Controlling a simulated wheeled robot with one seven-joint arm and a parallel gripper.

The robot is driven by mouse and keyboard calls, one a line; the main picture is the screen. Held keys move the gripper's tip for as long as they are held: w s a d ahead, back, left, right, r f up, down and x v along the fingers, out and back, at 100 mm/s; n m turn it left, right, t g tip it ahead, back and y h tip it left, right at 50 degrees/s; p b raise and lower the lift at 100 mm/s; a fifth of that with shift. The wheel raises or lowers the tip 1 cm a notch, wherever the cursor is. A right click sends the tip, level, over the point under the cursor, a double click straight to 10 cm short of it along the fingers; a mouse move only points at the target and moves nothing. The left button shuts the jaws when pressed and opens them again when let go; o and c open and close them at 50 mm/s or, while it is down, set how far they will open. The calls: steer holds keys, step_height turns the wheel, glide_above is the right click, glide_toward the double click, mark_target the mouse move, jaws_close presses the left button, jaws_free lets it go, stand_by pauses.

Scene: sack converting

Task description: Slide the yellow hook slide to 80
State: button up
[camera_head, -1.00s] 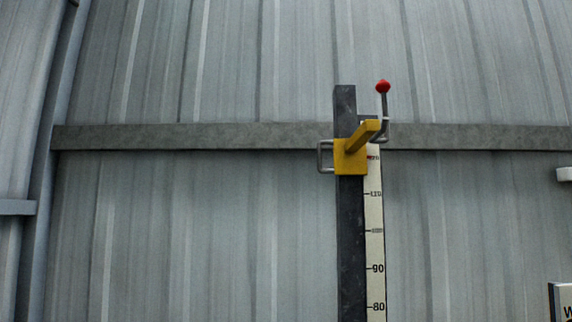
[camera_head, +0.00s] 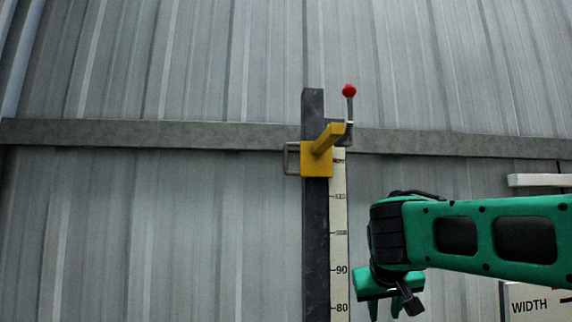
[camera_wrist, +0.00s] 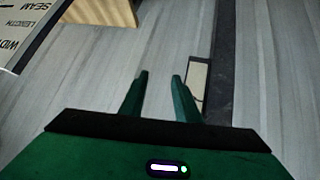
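The yellow hook slide (camera_head: 315,160) sits near the top of a dark upright post (camera_head: 315,240), close to the uppermost scale mark, which I cannot read surely. It has a yellow arm, a grey wire handle (camera_head: 292,158) on its left and a lever with a red knob (camera_head: 349,91) on its right. The white scale (camera_head: 339,250) shows 90 and 80 lower down. My gripper (camera_head: 390,303) is right of the scale, well below the slide and apart from it. In the wrist view its fingers (camera_wrist: 159,77) are spread and empty; the slide is not seen there.
A grey horizontal rail (camera_head: 170,136) crosses behind the post on the corrugated wall. A white bar (camera_head: 535,180) and a sign reading WIDTH (camera_head: 530,306) are at the right. The space left of the post is clear.

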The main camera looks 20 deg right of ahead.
steer(key=w+a+r+t, duration=0.2)
steer(key=w+a+r, duration=0.1)
steer(key=r, duration=0.3)
steer(key=w+a+r+t, duration=0.1)
steer(key=w+a+r, duration=0.3)
steer(key=r, duration=0.2)
steer(key=t+h, duration=0.2)
steer(key=t, duration=0.4)
glide_toward(285, 157)
steer(key=shift+m, duration=0.3)
steer(key=x, duration=1.1)
steer(key=shift+s, duration=0.1)
